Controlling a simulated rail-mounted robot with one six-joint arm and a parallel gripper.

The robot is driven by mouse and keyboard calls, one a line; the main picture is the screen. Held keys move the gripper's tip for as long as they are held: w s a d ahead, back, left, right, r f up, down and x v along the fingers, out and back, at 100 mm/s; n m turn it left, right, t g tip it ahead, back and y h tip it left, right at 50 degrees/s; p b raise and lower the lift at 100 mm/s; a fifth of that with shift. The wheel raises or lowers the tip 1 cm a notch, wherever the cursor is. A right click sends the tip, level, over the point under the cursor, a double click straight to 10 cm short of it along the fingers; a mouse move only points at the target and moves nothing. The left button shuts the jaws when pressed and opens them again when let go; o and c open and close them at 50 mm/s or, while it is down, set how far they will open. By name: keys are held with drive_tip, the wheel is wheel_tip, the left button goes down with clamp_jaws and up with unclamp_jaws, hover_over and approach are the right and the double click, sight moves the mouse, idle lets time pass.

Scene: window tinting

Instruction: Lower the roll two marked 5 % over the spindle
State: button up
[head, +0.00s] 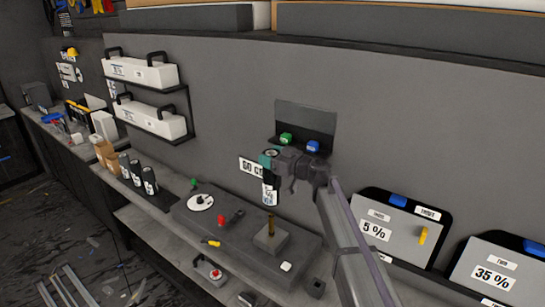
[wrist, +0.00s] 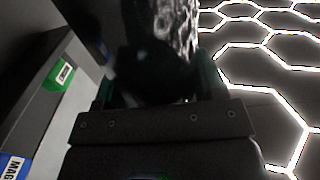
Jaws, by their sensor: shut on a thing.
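My gripper (head: 270,160) is shut on a dark roll (head: 269,190) with a white label; the label's figure is too small to read. The roll hangs upright below the jaws. The spindle (head: 271,225) is a thin brass post on a square grey block (head: 263,240) on the bench. The roll is above the spindle and apart from it, with a gap between the roll's lower end and the post's top. In the wrist view the roll (wrist: 155,65) shows dark and blurred between the teal fingers, and the spindle is not seen.
Several dark labelled rolls (head: 149,180) stand on the bench at left. A white disc (head: 201,202), a red knob (head: 222,220) and a yellow-handled tool (head: 211,243) lie around the block. A wall shelf (head: 305,125) with green and blue items is behind my gripper. Marked panels (head: 390,230) lean at right.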

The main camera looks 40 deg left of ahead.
sight(278, 201)
wheel_tip(278, 201, down, 17)
drive_tip(key=b, duration=1.6)
drive_tip(key=shift+a+r+b, duration=0.1)
drive_tip(key=shift+b, duration=0.25)
idle(0.7)
drive_tip(key=o, duration=1.6)
drive_tip(key=shift+c, duration=0.2)
drive_tip(key=shift+s, duration=0.1)
